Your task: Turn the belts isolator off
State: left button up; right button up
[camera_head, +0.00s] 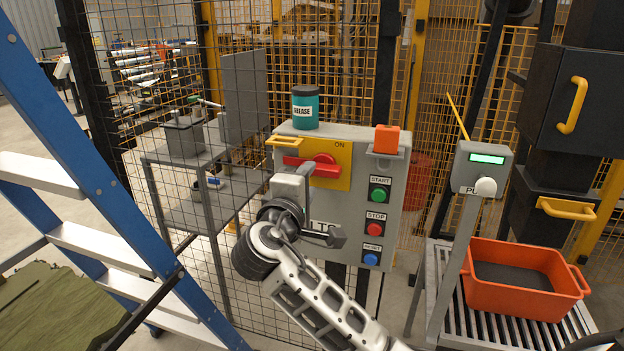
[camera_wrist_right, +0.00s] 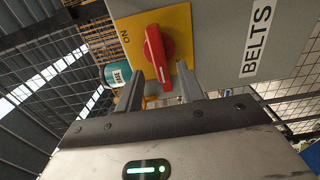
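The belts isolator is a red rotary handle (camera_head: 318,165) on a yellow plate (camera_head: 342,180) on the front of a grey control box (camera_head: 345,215). "ON" is printed at the plate's upper right. The handle lies roughly level, its long end to the left. My right gripper (camera_head: 293,187) is just in front of and below the handle's left part. In the right wrist view the gripper's fingers (camera_wrist_right: 160,82) are apart, with the end of the red handle (camera_wrist_right: 157,55) showing ahead between them. I cannot tell whether they touch it. "BELTS" (camera_wrist_right: 257,40) is beside the yellow plate. My left gripper is out of view.
A grease tin (camera_head: 305,108) and an orange block (camera_head: 386,139) sit at the box's top. START (camera_head: 379,193), STOP (camera_head: 375,229) and a blue button (camera_head: 371,259) are at right. A blue ladder (camera_head: 90,170) stands left; an orange crate (camera_head: 525,280) sits on rollers at right.

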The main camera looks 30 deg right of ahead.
jog(key=b+v, duration=0.2)
jog(key=v, duration=1)
jog(key=shift+s+a, duration=0.15)
jog(key=shift+s, duration=0.05)
